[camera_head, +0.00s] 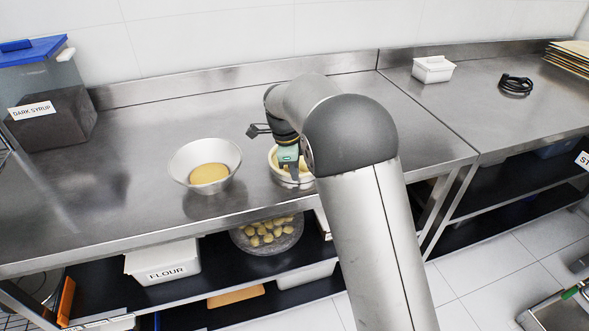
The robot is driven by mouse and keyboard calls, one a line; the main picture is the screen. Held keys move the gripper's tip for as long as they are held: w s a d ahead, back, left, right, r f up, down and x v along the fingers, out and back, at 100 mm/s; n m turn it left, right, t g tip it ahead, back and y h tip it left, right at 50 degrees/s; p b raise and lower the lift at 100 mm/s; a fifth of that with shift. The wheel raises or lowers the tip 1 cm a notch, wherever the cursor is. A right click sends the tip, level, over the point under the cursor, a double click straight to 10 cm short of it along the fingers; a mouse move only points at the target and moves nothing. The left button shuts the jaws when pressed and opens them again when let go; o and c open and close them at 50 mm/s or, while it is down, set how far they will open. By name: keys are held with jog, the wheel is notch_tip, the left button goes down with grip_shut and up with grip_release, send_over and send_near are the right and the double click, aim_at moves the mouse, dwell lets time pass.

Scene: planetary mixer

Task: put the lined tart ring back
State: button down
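The lined tart ring (275,172) shows as a pale, cream-lined round rim on the steel worktop, right of a metal bowl. My gripper (291,172) points down at the ring, with a dark finger over or at its rim. My arm and the gripper's body cover the ring's right and back parts. I cannot tell whether the fingers are closed on the rim or whether the ring touches the worktop.
The metal bowl (182,160) holds yellow dough (209,173). A dark syrup bin (50,110) stands at the back left. On the shelf below are a flour bin (163,262) and a round tray of dough balls (267,236). A white container (433,70) stands at right.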

jog(key=shift+f, duration=0.1)
jog(key=c, duration=1.7)
grip_release()
notch_tip(320, 180, up, 11)
jog(key=a, duration=0.2)
jog(key=s+d+r+n, duration=0.2)
jog(key=s+d+n, duration=0.2)
jog(key=s+d, duration=0.3)
jog(key=s+d+f+n, duration=0.3)
jog(key=s+d+n, duration=0.1)
jog(key=s, duration=0.4)
jog(key=s+d+f+n+y, duration=0.1)
jog(key=s+d+f+n, duration=0.2)
jog(key=s, duration=0.6)
jog(key=s+d+f+n+y, duration=0.1)
jog(key=s+d+f+n, duration=0.2)
jog(key=s+d+n, duration=0.3)
jog(key=shift+s+d+f+n, duration=0.15)
jog(key=shift+s+n, duration=0.25)
jog(key=shift+s, duration=0.25)
jog(key=shift+s+f+n, duration=0.15)
jog(key=shift+s+n, duration=0.25)
jog(key=shift+s, duration=0.25)
